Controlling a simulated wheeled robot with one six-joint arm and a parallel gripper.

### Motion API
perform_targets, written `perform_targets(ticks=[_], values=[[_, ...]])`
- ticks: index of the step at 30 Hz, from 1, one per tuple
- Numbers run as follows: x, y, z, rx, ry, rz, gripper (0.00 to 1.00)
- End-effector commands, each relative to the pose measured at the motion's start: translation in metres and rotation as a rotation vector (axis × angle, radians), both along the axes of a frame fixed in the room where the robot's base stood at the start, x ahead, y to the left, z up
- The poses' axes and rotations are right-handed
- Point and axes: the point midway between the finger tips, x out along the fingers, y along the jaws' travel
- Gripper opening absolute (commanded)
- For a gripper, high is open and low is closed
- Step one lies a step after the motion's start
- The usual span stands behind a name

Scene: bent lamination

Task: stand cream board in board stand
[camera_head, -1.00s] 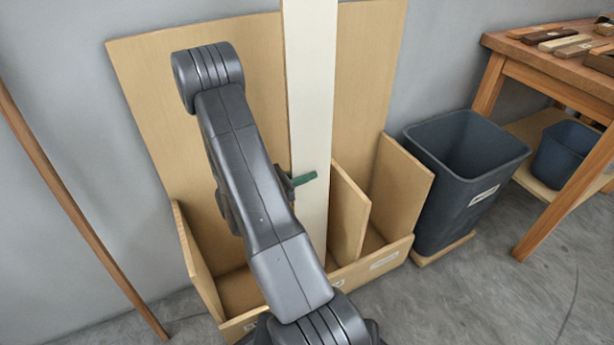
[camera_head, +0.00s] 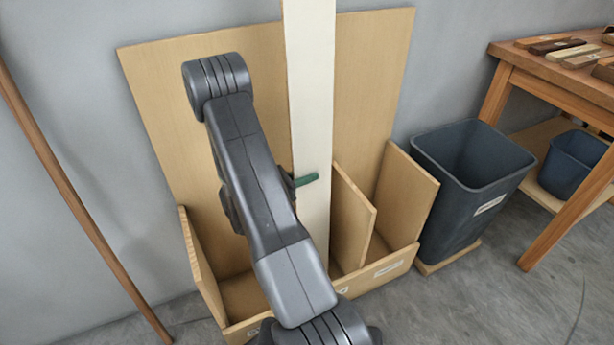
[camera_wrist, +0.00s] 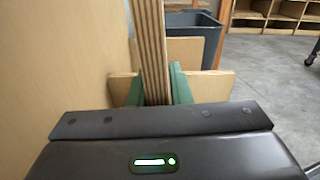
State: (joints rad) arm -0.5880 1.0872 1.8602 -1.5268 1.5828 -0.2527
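The cream board (camera_head: 311,110) stands upright in front of the tall back panel of the board stand (camera_head: 369,103). Its lower part is inside the stand, behind my arm, and its foot is hidden. My gripper (camera_head: 306,180) is at the board partway up, with one green finger across its front face. In the wrist view the layered edge of the board (camera_wrist: 152,50) rises between the two green fingers of my gripper (camera_wrist: 156,88), which close on both sides of it. The stand has dividers (camera_head: 356,215) and a low front rail with labels.
A dark grey bin (camera_head: 465,185) stands just right of the stand. A wooden workbench (camera_head: 560,85) with small wood pieces is at the far right, with a blue-grey tub (camera_head: 570,165) on its lower shelf. A long wooden strip (camera_head: 75,195) leans at the left.

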Motion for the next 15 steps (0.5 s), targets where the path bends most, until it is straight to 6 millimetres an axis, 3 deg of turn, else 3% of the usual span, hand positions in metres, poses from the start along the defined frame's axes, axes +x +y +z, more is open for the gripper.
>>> perform_targets(ticks=[1,3,15], values=[[0.0001,0.0001,0.0007,0.001,-0.001,0.000,0.28],[0.0000,0.0000,0.0004,0.001,0.000,0.000,0.40],[-0.0003,-0.0002,-0.0007,0.001,0.002,0.000,0.40]])
